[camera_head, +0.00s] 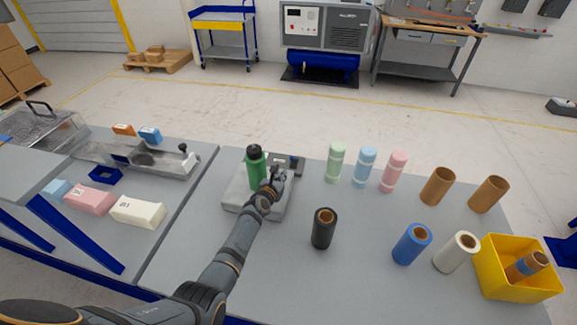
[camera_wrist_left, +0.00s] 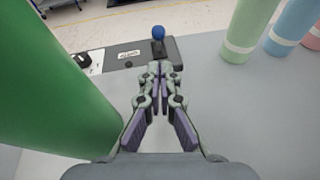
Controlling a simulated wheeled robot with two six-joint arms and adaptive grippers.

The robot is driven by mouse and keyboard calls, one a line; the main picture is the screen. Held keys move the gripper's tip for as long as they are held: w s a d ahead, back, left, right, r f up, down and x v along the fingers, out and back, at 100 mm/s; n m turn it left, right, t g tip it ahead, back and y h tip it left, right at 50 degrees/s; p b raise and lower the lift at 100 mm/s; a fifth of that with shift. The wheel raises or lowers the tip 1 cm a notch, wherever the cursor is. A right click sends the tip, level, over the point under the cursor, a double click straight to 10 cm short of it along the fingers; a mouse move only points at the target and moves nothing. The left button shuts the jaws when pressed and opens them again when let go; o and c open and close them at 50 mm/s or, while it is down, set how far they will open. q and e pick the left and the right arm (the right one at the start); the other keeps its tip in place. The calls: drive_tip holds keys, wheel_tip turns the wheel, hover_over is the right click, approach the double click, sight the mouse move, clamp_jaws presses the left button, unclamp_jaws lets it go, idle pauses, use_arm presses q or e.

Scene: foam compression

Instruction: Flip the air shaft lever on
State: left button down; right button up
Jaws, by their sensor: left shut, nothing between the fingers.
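The air shaft lever with a blue ball knob (camera_wrist_left: 158,32) stands on a dark block at the back of a grey unit, in the left wrist view. In the head view the dark block (camera_head: 297,161) shows behind my gripper, and the lever itself is too small to tell clearly. A green roll (camera_head: 256,172) stands upright on the grey unit (camera_head: 236,196); it also fills the left side of the left wrist view (camera_wrist_left: 50,85). My left gripper (camera_head: 279,176) is shut and empty, its fingertips (camera_wrist_left: 158,68) just short of the lever, apart from it. My right gripper is out of view.
Pale green (camera_head: 335,164), light blue (camera_head: 364,168) and pink (camera_head: 393,173) rolls stand right of the unit. Black (camera_head: 322,230), blue (camera_head: 411,245) and white (camera_head: 455,252) rolls and a yellow bin (camera_head: 492,282) stand nearer the front. The table between them is clear.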

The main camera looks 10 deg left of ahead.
sight(289, 172)
use_arm(q)
drive_tip(key=b+x, duration=0.3)
drive_tip(key=x, duration=0.1)
drive_tip(key=b+x, duration=0.2)
drive_tip(key=x, duration=0.1)
drive_tip(key=shift+a+f+b, duration=0.1)
drive_tip(key=shift+f+b, duration=0.25)
drive_tip(key=shift+f, duration=0.05)
drive_tip(key=shift+w+b, duration=0.45)
drive_tip(key=shift+w, duration=0.2)
drive_tip(key=shift+r, duration=0.1)
drive_tip(key=shift+r, duration=0.1)
